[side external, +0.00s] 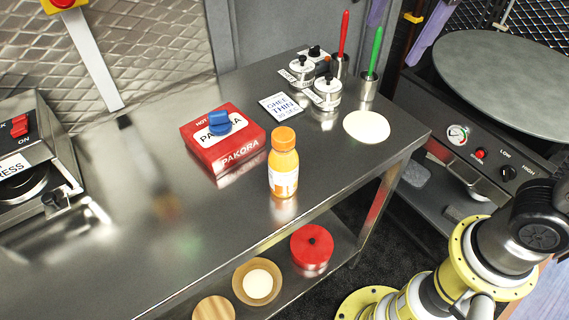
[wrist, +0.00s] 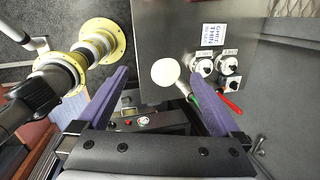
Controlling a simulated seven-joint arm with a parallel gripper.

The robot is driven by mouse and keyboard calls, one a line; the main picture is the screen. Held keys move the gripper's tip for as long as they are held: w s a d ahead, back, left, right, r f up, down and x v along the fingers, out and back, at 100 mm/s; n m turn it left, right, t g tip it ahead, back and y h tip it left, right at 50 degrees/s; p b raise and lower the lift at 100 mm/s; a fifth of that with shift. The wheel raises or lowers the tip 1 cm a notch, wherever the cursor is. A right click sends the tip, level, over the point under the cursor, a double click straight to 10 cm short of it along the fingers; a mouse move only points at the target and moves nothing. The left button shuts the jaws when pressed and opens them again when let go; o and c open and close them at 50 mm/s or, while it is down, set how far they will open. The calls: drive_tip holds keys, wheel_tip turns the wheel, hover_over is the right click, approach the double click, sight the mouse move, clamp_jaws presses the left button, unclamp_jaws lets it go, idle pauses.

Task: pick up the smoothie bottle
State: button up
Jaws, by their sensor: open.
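The smoothie bottle (side external: 284,168) is orange with an orange cap and a white label. It stands upright near the front edge of the steel table (side external: 120,240) in the side external view. It does not show in the wrist view. My gripper (wrist: 158,68) is open and empty, with its two purple fingers spread wide. In the side external view, the purple fingers of my gripper (side external: 393,42) show at the top right, beyond the table's right end and well away from the bottle. The rest of the gripper is cut off there.
A red pakora box (side external: 238,155) with a blue knob-like piece (side external: 219,122) on top sits behind-left of the bottle. A flatbread (side external: 367,126), lidded pots (side external: 327,91) and red and green-handled tools (side external: 376,50) stand right. A round griddle (side external: 505,70) is beyond. The table's left-middle is clear.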

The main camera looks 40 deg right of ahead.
drive_tip(key=w+a+f+g, duration=0.1)
drive_tip(key=w+a+f, duration=0.15)
drive_tip(key=a, duration=0.25)
drive_tip(key=w+a+f, duration=0.1)
drive_tip(key=w+a, duration=0.2)
drive_tip(key=a, duration=0.3)
drive_tip(key=g, duration=0.1)
hover_over(283, 150)
drive_tip(key=w, duration=0.2)
drive_tip(key=f, duration=0.3)
drive_tip(key=shift+s+d+f+n+h, duration=0.25)
drive_tip(key=shift+d+f+n+h, duration=0.05)
drive_tip(key=shift+d+h, duration=0.1)
drive_tip(key=shift+s+a+f, duration=0.1)
drive_tip(key=shift+f, duration=0.15)
drive_tip(key=f, duration=1.3)
drive_tip(key=shift+d+f, duration=0.1)
drive_tip(key=shift+d, duration=0.1)
drive_tip(key=c, duration=1.6)
drive_tip(key=shift+r, duration=0.2)
